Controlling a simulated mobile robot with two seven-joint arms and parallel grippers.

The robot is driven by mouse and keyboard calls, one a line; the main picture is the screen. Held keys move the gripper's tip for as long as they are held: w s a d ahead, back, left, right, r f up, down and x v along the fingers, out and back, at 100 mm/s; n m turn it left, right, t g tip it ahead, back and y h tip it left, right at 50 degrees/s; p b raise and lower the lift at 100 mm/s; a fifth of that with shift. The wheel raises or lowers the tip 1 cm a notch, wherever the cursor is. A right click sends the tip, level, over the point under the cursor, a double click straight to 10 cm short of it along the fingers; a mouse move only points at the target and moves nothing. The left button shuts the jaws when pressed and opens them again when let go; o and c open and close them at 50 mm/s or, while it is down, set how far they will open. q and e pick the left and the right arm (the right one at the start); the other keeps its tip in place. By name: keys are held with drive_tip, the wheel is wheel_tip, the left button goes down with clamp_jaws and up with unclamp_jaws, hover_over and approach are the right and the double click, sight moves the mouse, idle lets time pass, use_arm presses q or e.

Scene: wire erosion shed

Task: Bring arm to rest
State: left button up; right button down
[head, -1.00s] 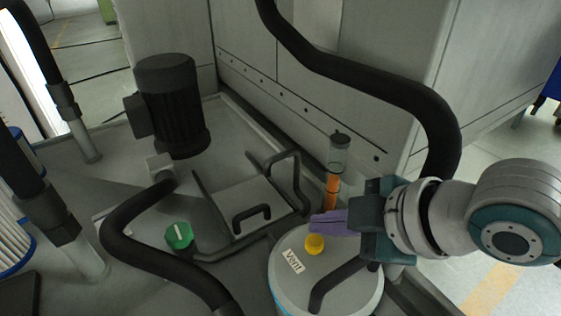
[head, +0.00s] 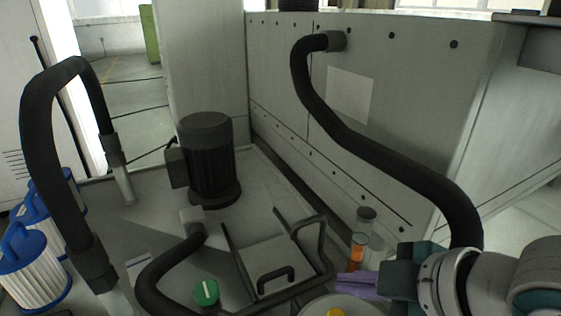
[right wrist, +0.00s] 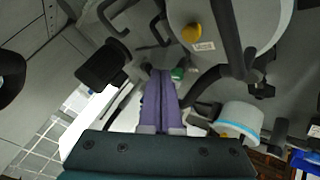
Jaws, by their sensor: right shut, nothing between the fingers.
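My right gripper (head: 345,284) is at the lower right of the head view, its purple fingers pointing left. The fingers are closed together and hold nothing. It is just above and behind the grey round lid (head: 312,306) with the yellow knob (head: 336,313), and in front of the clear and orange cylinder (head: 357,252). In the right wrist view the purple fingers (right wrist: 158,100) lie side by side. My left gripper is not in view.
A thick black hose (head: 385,150) runs down beside my right arm. A black motor (head: 208,165), green knob (head: 206,292) and tray with handles (head: 268,262) stand on the grey deck. White and blue filter cartridges (head: 30,265) are at left.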

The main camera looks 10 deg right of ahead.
drive_tip(key=s+a+r+m+g+p, duration=0.1)
drive_tip(key=s+a+r+m+p, duration=0.1)
drive_tip(key=s+r+m+p, duration=0.45)
drive_tip(key=s+d+r+m+g+h+p, duration=0.2)
drive_tip(key=s+d+r+m+p, duration=0.15)
drive_tip(key=s+r, duration=0.3)
drive_tip(key=s+d+r+m+g+h+p, duration=0.1)
drive_tip(key=s+d+r+m+h+p, duration=0.2)
drive_tip(key=s+d+r+p, duration=0.3)
wheel_tip(320, 180, up, 36)
drive_tip(key=a+p, duration=0.1)
drive_tip(key=p, duration=3.3)
drive_tip(key=shift+p, duration=0.4)
drive_tip(key=shift+s+a+f, duration=0.1)
drive_tip(key=shift+f, duration=0.1)
